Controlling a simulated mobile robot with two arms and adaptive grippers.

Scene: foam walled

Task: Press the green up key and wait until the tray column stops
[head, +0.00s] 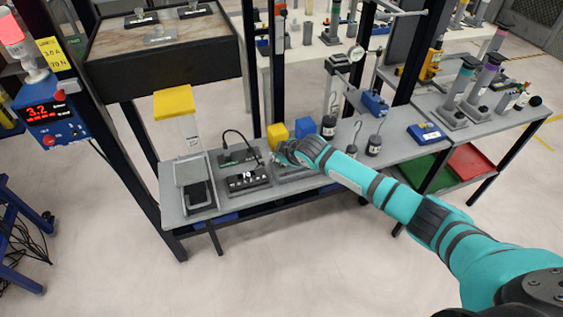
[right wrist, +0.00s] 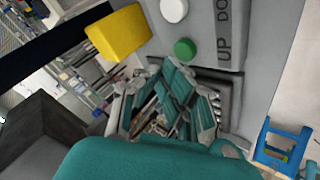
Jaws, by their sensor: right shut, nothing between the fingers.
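In the right wrist view a grey key panel (right wrist: 210,35) carries a round green key (right wrist: 185,48) and a round white key (right wrist: 174,10). The panel has the word UP beside the green key and a partly cut-off word beside the white one. My right gripper (right wrist: 180,76) is shut and empty, its tips just below the green key in the picture. I cannot tell whether they touch it. In the head view the right gripper (head: 278,157) is over the bench and hides the keys. I cannot clearly make out the tray column. My left gripper is out of view.
A yellow block (head: 277,134) and a blue block (head: 305,127) stand close behind the right gripper. A black control box (head: 248,180) lies to its left. Small weights (head: 374,145) stand to the right on the grey bench (head: 400,150). The floor in front is clear.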

